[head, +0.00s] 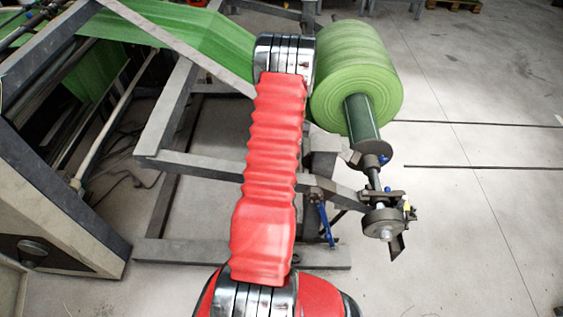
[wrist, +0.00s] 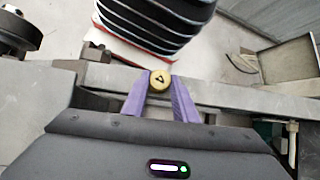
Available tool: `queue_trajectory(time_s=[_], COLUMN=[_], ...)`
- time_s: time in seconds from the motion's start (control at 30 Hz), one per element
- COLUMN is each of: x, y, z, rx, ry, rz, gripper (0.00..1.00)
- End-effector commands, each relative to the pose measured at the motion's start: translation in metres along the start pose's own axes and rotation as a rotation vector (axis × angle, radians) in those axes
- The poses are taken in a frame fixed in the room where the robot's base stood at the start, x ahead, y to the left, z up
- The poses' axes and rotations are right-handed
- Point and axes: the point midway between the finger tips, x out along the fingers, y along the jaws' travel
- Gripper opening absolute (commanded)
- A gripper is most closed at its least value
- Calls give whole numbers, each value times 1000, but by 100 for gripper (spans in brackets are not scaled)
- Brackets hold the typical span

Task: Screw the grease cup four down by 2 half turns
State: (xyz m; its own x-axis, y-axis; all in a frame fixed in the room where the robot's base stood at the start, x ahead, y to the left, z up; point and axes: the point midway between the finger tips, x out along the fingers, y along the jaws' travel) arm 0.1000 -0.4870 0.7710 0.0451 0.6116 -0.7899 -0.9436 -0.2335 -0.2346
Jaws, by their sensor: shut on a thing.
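The grease cup (wrist: 160,80) is a small round brass-yellow cap with a dark triangular mark on its face, seen in the wrist view. My gripper (wrist: 160,88) has two purple fingers shut on the cup, one on its left and one on its right. The cup sits in front of a grey metal beam (wrist: 222,95); its lower part and seat are hidden. In the head view my red-sleeved arm covers the middle, and neither the gripper nor the cup can be made out.
A large green roll (head: 352,75) on a shaft stands right of my arm in the head view, with a brake-like hub (head: 384,222) at the shaft's near end. A grey machine frame (head: 60,205) stands at the left. The floor (head: 480,200) at the right is mostly clear.

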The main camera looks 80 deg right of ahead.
Motion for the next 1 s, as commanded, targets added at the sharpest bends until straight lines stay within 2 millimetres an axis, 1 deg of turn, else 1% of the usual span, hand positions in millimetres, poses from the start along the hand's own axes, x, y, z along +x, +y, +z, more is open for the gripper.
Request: queue_trajectory(time_s=[0.03,0.4,0.43,0.6,0.7,1.0], x=[0,0,0,0,0,-2], y=[2,3,3,2,2,1], z=[-1,-1,-1,-1,0,0], rx=[5,9,9,9,8,8], ry=[3,3,4,3,2,2], rz=[0,-2,-2,-3,-3,-4], gripper=[4,4,27,38,45,45])
